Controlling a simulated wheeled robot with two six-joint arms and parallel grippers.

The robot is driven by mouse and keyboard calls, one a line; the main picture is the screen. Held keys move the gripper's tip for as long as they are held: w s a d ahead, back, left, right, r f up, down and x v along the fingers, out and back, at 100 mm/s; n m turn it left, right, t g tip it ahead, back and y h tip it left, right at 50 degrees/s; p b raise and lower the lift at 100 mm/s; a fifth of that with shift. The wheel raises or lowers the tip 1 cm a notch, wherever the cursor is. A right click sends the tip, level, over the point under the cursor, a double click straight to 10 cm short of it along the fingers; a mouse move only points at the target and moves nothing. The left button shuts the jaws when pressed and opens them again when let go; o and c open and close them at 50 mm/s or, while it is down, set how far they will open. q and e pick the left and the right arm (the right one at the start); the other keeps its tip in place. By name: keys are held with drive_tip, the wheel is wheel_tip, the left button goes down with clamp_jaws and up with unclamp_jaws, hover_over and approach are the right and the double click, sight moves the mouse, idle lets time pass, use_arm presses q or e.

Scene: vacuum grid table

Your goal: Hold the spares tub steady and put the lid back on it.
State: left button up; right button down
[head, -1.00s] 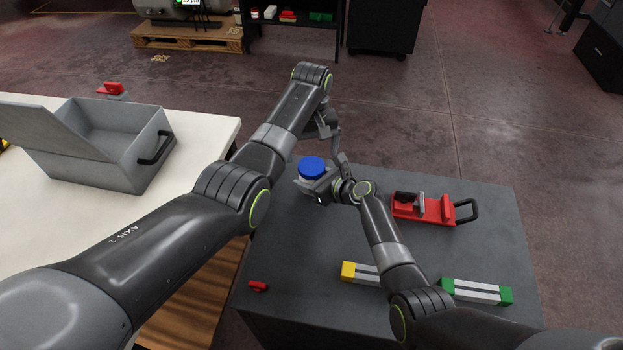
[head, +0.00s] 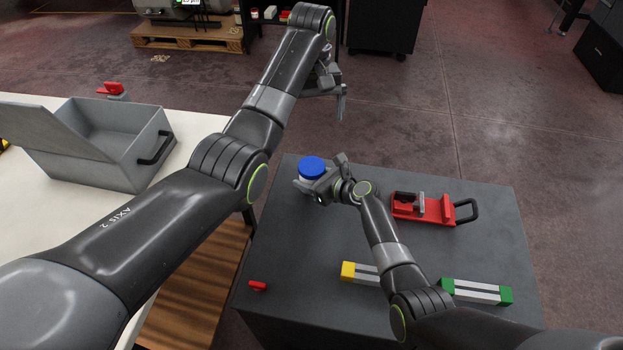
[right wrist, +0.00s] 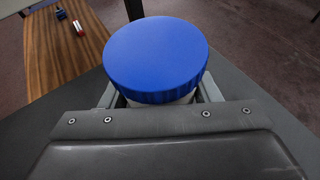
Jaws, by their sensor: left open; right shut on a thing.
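The spares tub (head: 308,180) stands at the back left of the grey table, a white tub with the blue lid (head: 312,166) on top. The lid (right wrist: 156,58) looks level on the tub (right wrist: 172,99) in the right wrist view; whether it is fully seated I cannot tell. My right gripper (head: 313,186) is shut around the tub below the lid. My left gripper (head: 341,103) is open and empty, up and beyond the tub, apart from the lid.
A red clamp-like fixture with a black handle (head: 424,209) lies right of my right arm. Yellow-ended (head: 348,271) and green-ended (head: 476,290) bars and a small red part (head: 257,286) lie nearer. An open grey box (head: 130,150) stands on the white table at left.

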use_arm(q)
drive_tip(key=shift+r, duration=0.4)
use_arm(e)
drive_tip(key=shift+c, duration=2)
unclamp_jaws()
drive_tip(key=shift+d+r, duration=0.1)
drive_tip(key=shift+s+d+r, duration=0.1)
drive_tip(key=shift+s+d, duration=0.1)
use_arm(q)
wheel_tip(320, 180, up, 3)
drive_tip(key=p, duration=0.2)
drive_tip(key=shift+f+p, duration=0.2)
drive_tip(key=shift+p, duration=0.15)
use_arm(e)
drive_tip(key=v, duration=1.6)
drive_tip(key=shift+s, duration=0.25)
drive_tip(key=shift+d+r, duration=0.15)
